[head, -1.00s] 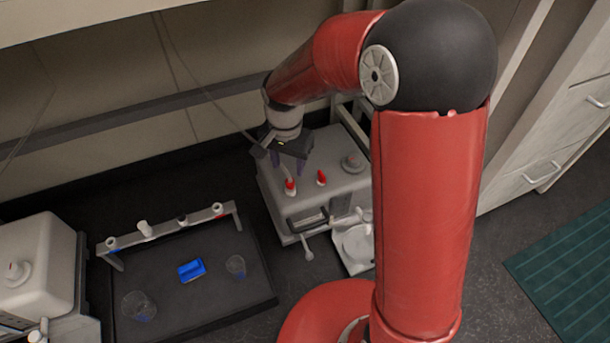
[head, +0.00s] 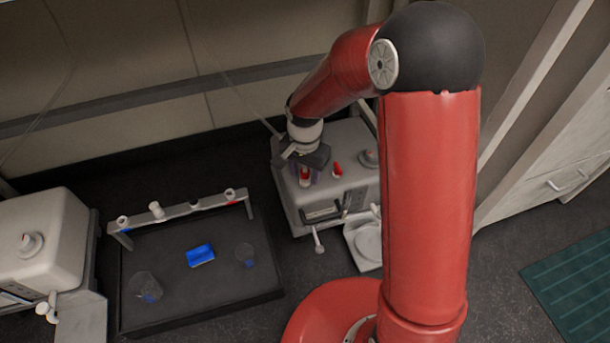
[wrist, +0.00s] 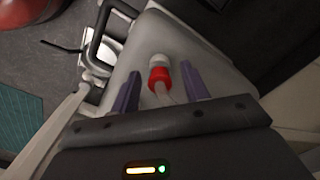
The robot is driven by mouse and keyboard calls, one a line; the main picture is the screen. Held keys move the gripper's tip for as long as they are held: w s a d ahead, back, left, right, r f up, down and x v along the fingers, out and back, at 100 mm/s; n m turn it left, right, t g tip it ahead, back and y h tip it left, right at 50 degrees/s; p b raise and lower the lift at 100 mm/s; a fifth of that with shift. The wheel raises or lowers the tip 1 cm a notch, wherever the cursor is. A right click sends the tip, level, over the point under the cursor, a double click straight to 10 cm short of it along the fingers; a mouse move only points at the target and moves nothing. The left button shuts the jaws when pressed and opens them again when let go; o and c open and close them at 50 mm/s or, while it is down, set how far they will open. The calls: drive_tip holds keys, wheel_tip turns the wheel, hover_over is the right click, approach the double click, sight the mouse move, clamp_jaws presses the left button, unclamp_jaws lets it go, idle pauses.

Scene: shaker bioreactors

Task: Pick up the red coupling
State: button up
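A red coupling (head: 305,178) stands on top of the grey box-shaped device (head: 294,203). In the wrist view the red coupling (wrist: 160,76) has a white end and sits between the two purple fingers. My gripper (wrist: 160,70) is open, with a gap visible on both sides of the coupling. In the head view my gripper (head: 307,177) is low over the device's top, around the coupling, which it partly hides. A second red piece (head: 337,169) stands on the device to the right, outside the fingers.
A white knob (head: 369,158) rises at the device's right, and a pale round part (head: 367,242) is at its front. To the left are a dark tray (head: 270,296) with a rack (head: 180,211), a blue block (head: 200,255) and clear beakers. Another white machine (head: 42,237) stands far left.

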clamp_jaws()
drive_tip(key=shift+r, duration=0.1)
